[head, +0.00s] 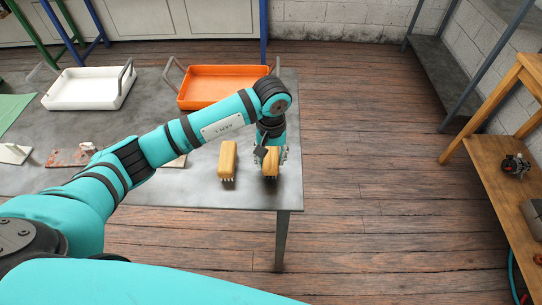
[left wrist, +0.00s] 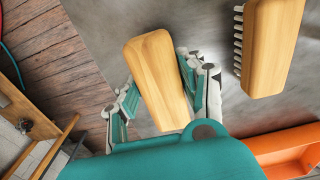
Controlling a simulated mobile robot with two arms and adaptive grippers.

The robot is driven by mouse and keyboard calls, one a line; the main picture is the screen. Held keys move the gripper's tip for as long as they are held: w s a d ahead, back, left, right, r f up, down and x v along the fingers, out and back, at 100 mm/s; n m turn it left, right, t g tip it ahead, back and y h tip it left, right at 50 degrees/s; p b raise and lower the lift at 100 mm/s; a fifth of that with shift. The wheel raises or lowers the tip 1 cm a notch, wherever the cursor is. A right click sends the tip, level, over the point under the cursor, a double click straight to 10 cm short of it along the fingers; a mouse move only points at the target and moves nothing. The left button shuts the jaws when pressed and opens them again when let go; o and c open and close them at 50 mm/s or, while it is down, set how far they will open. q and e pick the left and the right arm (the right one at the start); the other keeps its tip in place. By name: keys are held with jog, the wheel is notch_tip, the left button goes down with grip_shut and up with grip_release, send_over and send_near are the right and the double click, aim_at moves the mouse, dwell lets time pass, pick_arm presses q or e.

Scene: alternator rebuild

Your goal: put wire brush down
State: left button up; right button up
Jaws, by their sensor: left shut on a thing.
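A wire brush (head: 271,162) with a yellow wooden block and pale bristles is at the right end of the grey metal table (head: 215,194). My left gripper (head: 270,155) is shut on it from above. In the left wrist view the held brush (left wrist: 158,80) lies between the two fingers of the gripper (left wrist: 158,92). Its bristles are at or just above the table top; I cannot tell whether they touch. A second, similar brush (head: 228,160) stands bristles down to the left, apart from the held one. It also shows in the left wrist view (left wrist: 270,45). My right gripper is not in view.
An orange tray (head: 222,84) and a white tray (head: 88,90) stand at the table's back. Small boards (head: 70,157) lie at the left. The table's right edge is close to the held brush. A wooden bench (head: 500,165) stands at the right, across open floor.

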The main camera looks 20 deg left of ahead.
pick_arm(q)
jog(key=shift+f, duration=0.75)
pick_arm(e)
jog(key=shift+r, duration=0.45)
pick_arm(q)
jog(key=shift+f, duration=0.1)
jog(key=shift+f, duration=0.15)
jog(key=o, duration=1)
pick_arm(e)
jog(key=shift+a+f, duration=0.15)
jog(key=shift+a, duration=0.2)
